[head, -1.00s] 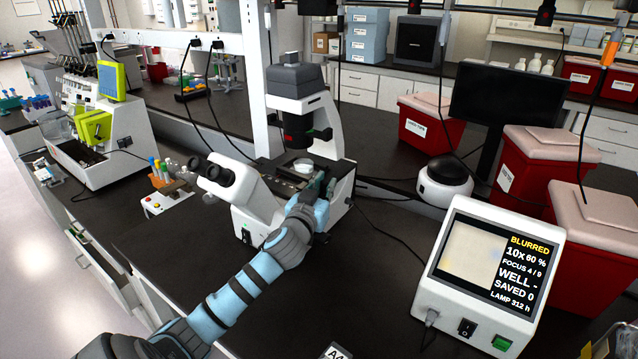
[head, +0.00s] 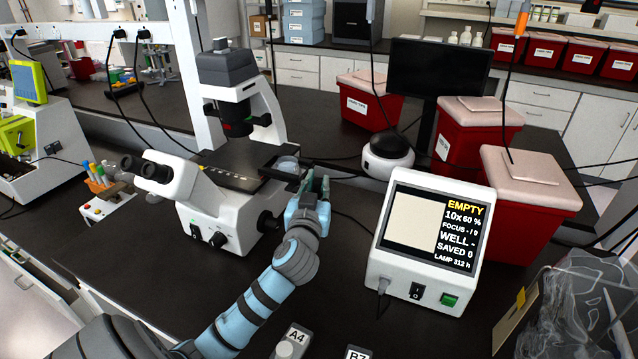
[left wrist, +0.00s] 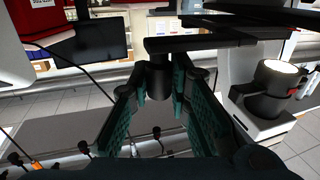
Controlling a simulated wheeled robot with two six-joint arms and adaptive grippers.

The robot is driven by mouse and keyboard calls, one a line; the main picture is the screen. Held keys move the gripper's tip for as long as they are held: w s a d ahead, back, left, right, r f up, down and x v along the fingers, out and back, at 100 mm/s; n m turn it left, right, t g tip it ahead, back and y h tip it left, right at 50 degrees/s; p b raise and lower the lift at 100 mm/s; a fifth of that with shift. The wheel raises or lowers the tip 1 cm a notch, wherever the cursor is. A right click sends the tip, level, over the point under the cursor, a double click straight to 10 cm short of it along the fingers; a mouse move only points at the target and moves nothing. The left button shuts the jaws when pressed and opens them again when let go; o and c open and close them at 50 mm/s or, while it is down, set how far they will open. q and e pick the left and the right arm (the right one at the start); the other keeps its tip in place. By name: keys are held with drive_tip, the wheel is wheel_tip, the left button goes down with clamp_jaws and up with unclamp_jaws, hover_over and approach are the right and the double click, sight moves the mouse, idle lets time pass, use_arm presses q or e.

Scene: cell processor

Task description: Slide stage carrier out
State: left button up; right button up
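The white microscope (head: 225,205) stands on the dark bench, with its black stage (head: 228,178) under the objective housing. The black stage carrier (head: 268,160) juts out from the right of the stage, and a round clear dish (head: 287,165) sits on it, right of the optical column. My left gripper (head: 312,183) is at the carrier's right end. The exact contact is partly hidden. My right gripper is not in view.
A monitor box (head: 425,240) reading EMPTY stands right of the microscope. A white round device (head: 387,158) and red bins (head: 530,190) stand behind it. A tube rack (head: 98,185) is at left.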

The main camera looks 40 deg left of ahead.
use_arm(q)
drive_tip(key=o, duration=0.3)
drive_tip(key=v, duration=1.2)
drive_tip(key=shift+a, duration=0.1)
drive_tip(key=shift+s, duration=0.1)
